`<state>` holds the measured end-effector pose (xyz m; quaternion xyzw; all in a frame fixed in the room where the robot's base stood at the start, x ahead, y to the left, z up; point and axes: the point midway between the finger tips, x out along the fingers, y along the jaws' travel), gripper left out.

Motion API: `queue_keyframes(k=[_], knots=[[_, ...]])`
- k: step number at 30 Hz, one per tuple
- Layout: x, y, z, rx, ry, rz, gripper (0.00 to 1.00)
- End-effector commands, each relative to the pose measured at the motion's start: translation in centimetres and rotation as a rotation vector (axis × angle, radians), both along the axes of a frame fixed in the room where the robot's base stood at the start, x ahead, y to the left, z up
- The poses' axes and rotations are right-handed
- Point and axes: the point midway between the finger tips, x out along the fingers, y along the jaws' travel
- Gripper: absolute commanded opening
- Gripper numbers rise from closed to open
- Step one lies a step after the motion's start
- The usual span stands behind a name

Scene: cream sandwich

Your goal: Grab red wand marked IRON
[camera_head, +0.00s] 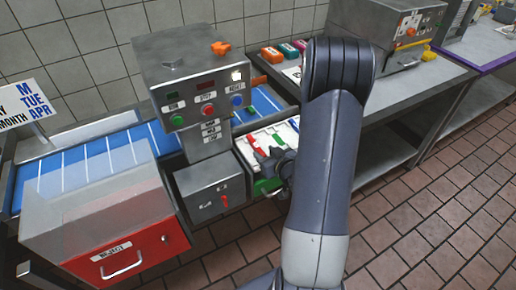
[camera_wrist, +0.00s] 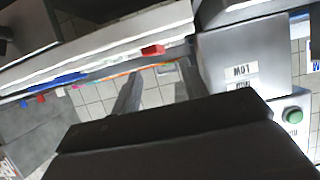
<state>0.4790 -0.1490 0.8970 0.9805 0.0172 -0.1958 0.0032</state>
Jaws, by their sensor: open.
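A thin red wand (camera_head: 278,139) lies in a white tray (camera_head: 262,133) beside the metal machine in the head view. No IRON marking is legible. My gripper (camera_head: 268,156) is over the near part of this tray, just below the red wand in the picture, with its jaws apart. In the wrist view my two fingers (camera_wrist: 160,75) are spread with nothing between them. A small red piece (camera_wrist: 152,50) shows just beyond the fingertips there; I cannot tell whether it is the wand. My arm hides the tray's right side.
The control machine (camera_head: 192,70), with green, red and blue buttons, stands left of the tray. A blue conveyor (camera_head: 85,165) runs behind it. A red-fronted reject bin (camera_head: 130,255) is at front left. A metal table (camera_head: 425,85) stands at right; tiled floor is open there.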

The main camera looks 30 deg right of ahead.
Motion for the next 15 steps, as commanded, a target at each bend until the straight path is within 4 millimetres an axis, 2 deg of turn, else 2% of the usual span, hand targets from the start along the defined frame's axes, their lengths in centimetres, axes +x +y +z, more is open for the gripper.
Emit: queue_keyframes(k=[3,8,15], knots=[[1.1,0.1,-0.4,0.001,0.001,0.002,0.42],[1.9,0.0,-0.7,0.000,0.000,0.000,0.42],[4.5,-0.4,-1.7,0.000,0.000,0.001,0.42]])
